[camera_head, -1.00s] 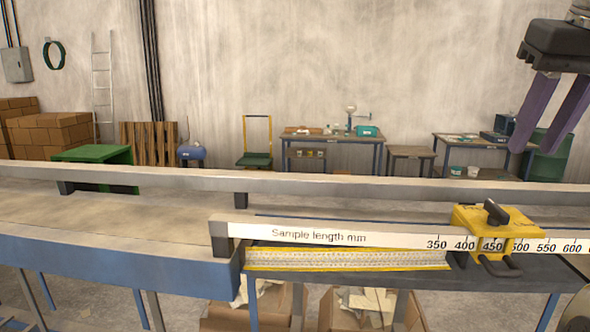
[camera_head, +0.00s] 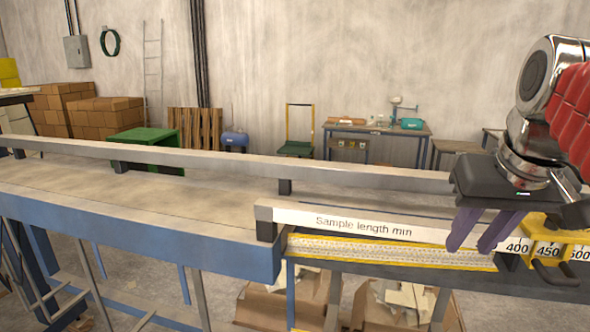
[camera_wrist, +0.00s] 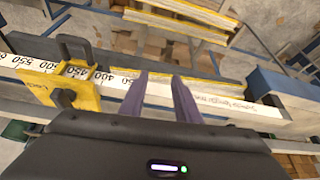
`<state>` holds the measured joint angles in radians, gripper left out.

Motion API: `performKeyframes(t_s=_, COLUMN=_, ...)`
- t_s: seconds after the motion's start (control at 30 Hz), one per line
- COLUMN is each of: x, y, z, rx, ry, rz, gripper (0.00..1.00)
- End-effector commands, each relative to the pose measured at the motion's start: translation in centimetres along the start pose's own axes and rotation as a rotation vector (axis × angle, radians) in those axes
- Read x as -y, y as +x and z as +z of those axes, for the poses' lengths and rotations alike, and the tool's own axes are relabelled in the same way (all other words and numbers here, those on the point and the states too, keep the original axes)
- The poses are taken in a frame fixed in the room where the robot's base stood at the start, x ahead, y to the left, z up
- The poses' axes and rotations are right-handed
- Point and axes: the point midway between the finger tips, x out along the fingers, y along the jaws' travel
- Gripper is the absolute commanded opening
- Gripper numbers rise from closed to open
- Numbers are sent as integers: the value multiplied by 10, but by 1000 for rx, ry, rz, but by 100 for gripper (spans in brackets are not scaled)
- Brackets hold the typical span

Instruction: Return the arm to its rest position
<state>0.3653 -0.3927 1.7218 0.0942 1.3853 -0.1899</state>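My gripper (camera_head: 470,249) is at the right of the head view, in front of the white "Sample length mm" scale (camera_head: 350,222). Its two purple fingers point down and stand apart with nothing held between them. The fingers also show apart in the wrist view (camera_wrist: 159,78), over the scale (camera_wrist: 112,80) near the yellow stop block (camera_wrist: 62,90). In the head view the yellow block (camera_head: 545,238) is just right of the fingers, partly behind my arm. A yellow-edged patterned strip (camera_head: 390,252) lies below the scale, left of the block.
A long conveyor-like bench (camera_head: 120,205) with a raised back rail (camera_head: 215,163) runs left. Open cardboard boxes (camera_head: 395,305) stand beneath. The space above the bench's left part is clear.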

Motion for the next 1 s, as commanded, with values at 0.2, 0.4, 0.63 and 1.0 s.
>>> performKeyframes(t_s=0.2, x=34, y=45, z=43, rx=-11, ry=-42, rz=-16, gripper=30)
performKeyframes(t_s=0.4, x=59, y=88, z=87, rx=-24, ry=-80, rz=-31, gripper=30)
performKeyframes(t_s=0.63, x=83, y=137, z=144, rx=-42, ry=-129, rz=-52, gripper=30)
performKeyframes(t_s=1.0, x=93, y=167, z=180, rx=-54, ry=-158, rz=-66, gripper=30)
